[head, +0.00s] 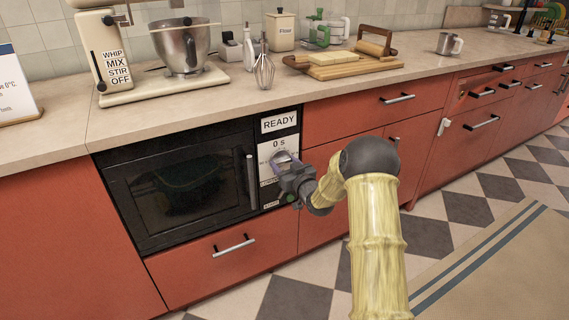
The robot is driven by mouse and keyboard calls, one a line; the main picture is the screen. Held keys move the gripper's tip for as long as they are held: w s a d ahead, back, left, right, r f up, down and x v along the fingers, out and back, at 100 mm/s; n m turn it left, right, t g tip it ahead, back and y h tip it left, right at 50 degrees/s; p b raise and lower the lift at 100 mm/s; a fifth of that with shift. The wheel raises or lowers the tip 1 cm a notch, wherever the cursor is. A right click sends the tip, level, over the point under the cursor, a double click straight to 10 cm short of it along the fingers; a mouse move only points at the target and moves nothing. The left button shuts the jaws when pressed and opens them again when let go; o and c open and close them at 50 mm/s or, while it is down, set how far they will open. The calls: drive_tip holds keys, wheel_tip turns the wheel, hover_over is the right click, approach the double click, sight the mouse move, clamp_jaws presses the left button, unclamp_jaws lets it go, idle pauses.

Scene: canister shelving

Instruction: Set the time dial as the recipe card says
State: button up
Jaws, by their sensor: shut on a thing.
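My gripper (286,168) is at the control panel of the built-in black microwave (185,190), shut on the time dial (281,156). The gripper hides most of the dial and some of the panel print around it. The label above the dial reads "0 s". A sign above that reads "READY" (278,122).
The microwave's door handle (251,182) stands out just left of the panel. Above, the counter holds a stand mixer (108,55), a whisk (264,72) and a wooden board (345,66). Red drawers with handles (397,98) lie to the right. The checkered floor and rug (500,265) are clear.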

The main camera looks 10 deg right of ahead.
drive_tip(key=shift+f, duration=0.1)
drive_tip(key=o, duration=1)
drive_tip(key=p+v, duration=0.2)
drive_tip(key=v, duration=1.5)
drive_tip(key=shift+s+p, duration=0.2)
drive_tip(key=shift+p, duration=0.1)
